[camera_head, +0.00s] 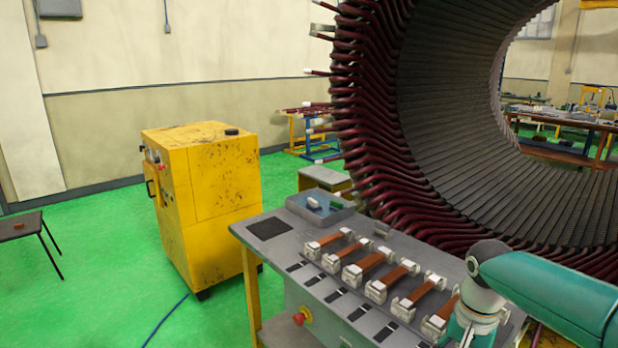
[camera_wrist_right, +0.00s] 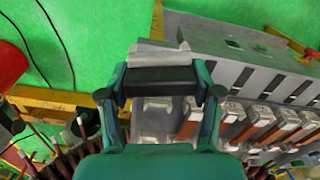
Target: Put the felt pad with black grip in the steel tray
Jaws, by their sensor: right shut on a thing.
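In the right wrist view my right gripper (camera_wrist_right: 160,85) is shut on the felt pad with black grip (camera_wrist_right: 158,55). Its two teal fingers hold the black bar from both ends, and the pale pad lies just beyond the bar. In the head view only my teal right arm shows at the lower right; its fingers and the pad are hidden there. The steel tray (camera_head: 350,212) stands at the far left end of the workbench, with a small white item and a green item in it. The held pad is away from the tray. My left gripper is not in view.
Several brown bars in pale holders (camera_head: 370,262) run along the grey bench, with dark slots in front. A black mat (camera_head: 269,228) lies left of the tray. The large stator (camera_head: 390,120) rises behind the bench. A yellow cabinet (camera_head: 215,190) stands at the left.

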